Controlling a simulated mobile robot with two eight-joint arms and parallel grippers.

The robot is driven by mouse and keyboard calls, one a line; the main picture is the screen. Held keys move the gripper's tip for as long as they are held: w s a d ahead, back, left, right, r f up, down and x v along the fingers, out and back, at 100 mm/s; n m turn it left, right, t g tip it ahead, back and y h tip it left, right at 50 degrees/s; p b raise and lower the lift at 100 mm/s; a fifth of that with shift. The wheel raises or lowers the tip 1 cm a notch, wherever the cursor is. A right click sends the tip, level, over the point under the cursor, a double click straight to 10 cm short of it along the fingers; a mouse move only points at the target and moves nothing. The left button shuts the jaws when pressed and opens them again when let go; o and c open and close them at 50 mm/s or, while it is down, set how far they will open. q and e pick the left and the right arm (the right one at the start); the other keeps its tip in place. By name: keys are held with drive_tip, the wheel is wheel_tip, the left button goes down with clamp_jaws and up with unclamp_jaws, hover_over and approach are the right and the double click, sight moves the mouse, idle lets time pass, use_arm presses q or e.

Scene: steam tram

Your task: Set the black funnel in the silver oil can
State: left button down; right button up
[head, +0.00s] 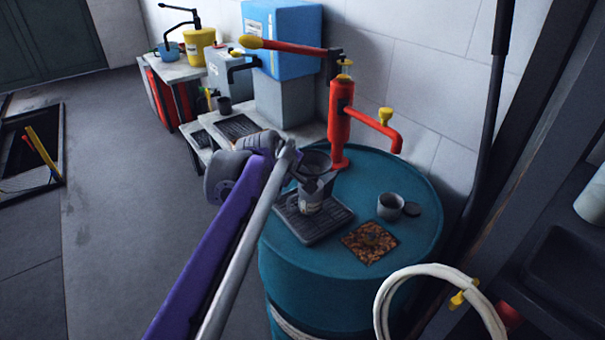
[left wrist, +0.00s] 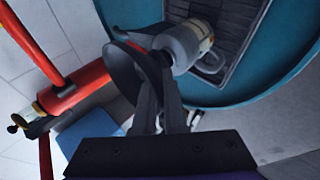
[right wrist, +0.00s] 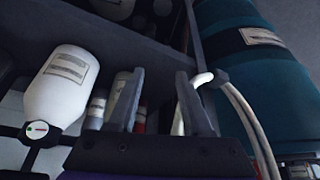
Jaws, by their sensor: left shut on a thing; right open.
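The black funnel (head: 317,158) is above the silver oil can (head: 311,203), its wide mouth up. My left gripper (head: 315,184) is shut on the funnel, low on its body. In the left wrist view the funnel (left wrist: 122,72) lines up with the top of the oil can (left wrist: 184,46). The fingers hide part of the join, so I cannot tell how deep the spout sits. The can stands upright on a black ribbed tray (head: 338,217). My right gripper (right wrist: 160,105) is open and empty, seen only in the right wrist view.
The tray lies on a teal drum (head: 290,275). A red hand pump (head: 339,125) rises behind it. A grey cup (head: 390,206) and a rusty-brown patch (head: 369,242) are to the right. A white hose (head: 382,300) hangs in front. A white bottle (right wrist: 62,85) is near my right gripper.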

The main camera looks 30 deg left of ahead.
use_arm(q)
drive_tip(key=shift+f, duration=0.5)
drive_tip(key=c, duration=0.9)
unclamp_jaws()
drive_tip(key=shift+r, duration=0.1)
drive_tip(key=shift+w+r+p+v, duration=0.1)
drive_tip(key=shift+p+v, duration=0.95)
drive_tip(key=shift+v, duration=0.4)
drive_tip(key=shift+w+r+p+v, duration=0.1)
drive_tip(key=shift+p+v, duration=0.9)
drive_tip(key=shift+v, duration=0.45)
